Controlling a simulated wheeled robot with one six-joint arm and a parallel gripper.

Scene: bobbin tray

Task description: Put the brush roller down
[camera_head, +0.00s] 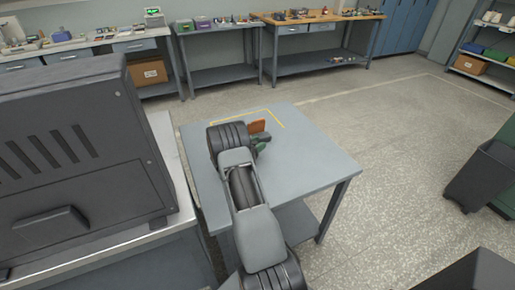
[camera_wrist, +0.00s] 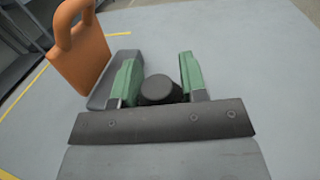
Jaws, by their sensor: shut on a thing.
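My gripper (camera_wrist: 160,78) has green fingers and is shut on a dark, round-ended piece, which I take to be the brush roller (camera_wrist: 160,90). It is seen nearly end-on between the fingers, and its far part is hidden. Whether it touches the table below cannot be told. In the head view my gripper (camera_head: 262,143) is over the grey table (camera_head: 310,155), mostly hidden by my arm, and the roller cannot be made out there.
An orange upright piece with a loop handle (camera_wrist: 80,55) stands close left of my fingers; it also shows in the head view (camera_head: 257,127). A yellow line (camera_head: 240,117) marks the table's far part. The table's right side is clear. A grey machine (camera_head: 80,150) stands left.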

